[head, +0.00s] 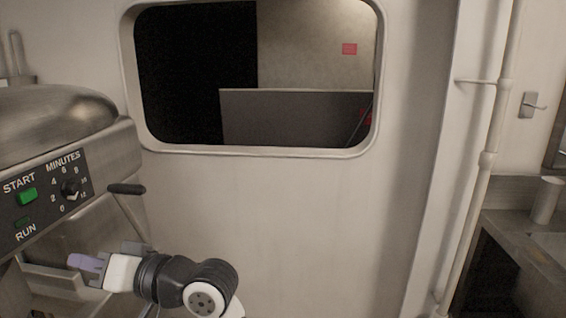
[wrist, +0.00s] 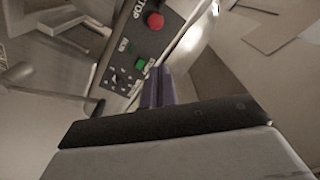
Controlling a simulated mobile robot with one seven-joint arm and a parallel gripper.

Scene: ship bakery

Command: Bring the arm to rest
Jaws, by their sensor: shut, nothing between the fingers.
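My gripper (head: 84,263) is at the lower left in the head view, pointing left, low in front of the steel machine (head: 118,215). Its purple-grey fingers are shut and empty. In the wrist view the closed fingers (wrist: 158,88) show side by side against the machine's control panel (wrist: 150,40). The rest of my arm runs off the bottom of the head view. I cannot tell whether the fingertips touch the machine.
The machine has a green start button (head: 27,195), a minutes dial (head: 70,187) and a dark-handled lever (head: 127,188) close above my gripper. A red stop button (wrist: 155,20) shows in the wrist view. Right of it are a wall with a window (head: 300,151), a pipe (head: 487,160) and a counter (head: 510,222).

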